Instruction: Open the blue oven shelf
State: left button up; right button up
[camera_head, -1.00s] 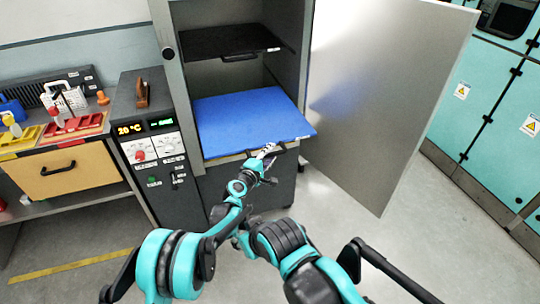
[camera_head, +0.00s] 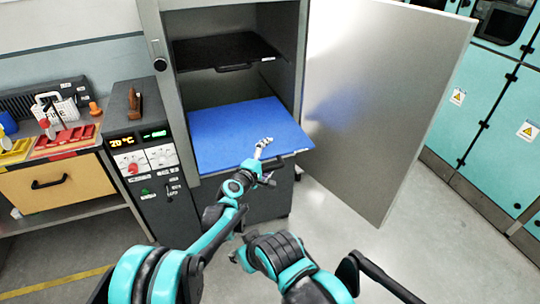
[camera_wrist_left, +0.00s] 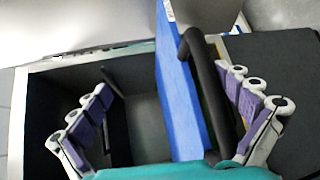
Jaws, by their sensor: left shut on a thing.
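The blue oven shelf (camera_head: 235,130) sticks out a little from the front of the open oven, below a black shelf. In the left wrist view the blue shelf (camera_wrist_left: 178,95) shows as a narrow slab with a black bar handle (camera_wrist_left: 205,85) along its front. My left gripper (camera_head: 264,151) is at the shelf's front edge, one pale finger standing above the blue surface. In the left wrist view its two fingers (camera_wrist_left: 168,118) lie on either side of the shelf and handle, and it is shut on the handle. The exact contact is unclear.
The oven door (camera_head: 385,110) stands wide open to the right. The black shelf (camera_head: 228,52) sits higher in the oven. A control panel (camera_head: 145,155) and a wooden drawer (camera_head: 60,185) are at left. Floor (camera_head: 440,240) is clear at right.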

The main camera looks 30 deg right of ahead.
pick_arm(q)
jog(key=shift+s+a+r, duration=0.25)
jog(key=shift+a+r, duration=0.85)
jog(key=shift+a, duration=0.1)
jog(key=shift+t, duration=0.3)
jog(key=s+a+r, duration=0.1)
jog(key=a, duration=0.1)
jog(key=s+a+r, duration=0.1)
jog(key=s, duration=0.1)
jog(key=shift+a, duration=0.35)
jog(key=c, duration=0.9)
jog(key=a, duration=0.1)
jog(key=s+a, duration=0.1)
jog(key=s, duration=0.1)
jog(key=shift+a+f+b, duration=0.25)
jog(key=shift+a+b, duration=0.05)
jog(key=shift+a, duration=0.1)
jog(key=shift+c, duration=0.2)
pick_arm(e)
jog(key=shift+s+a+r, duration=0.35)
jog(key=shift+s+a, duration=0.2)
jog(key=shift+s, duration=0.05)
jog(key=shift+f, duration=0.15)
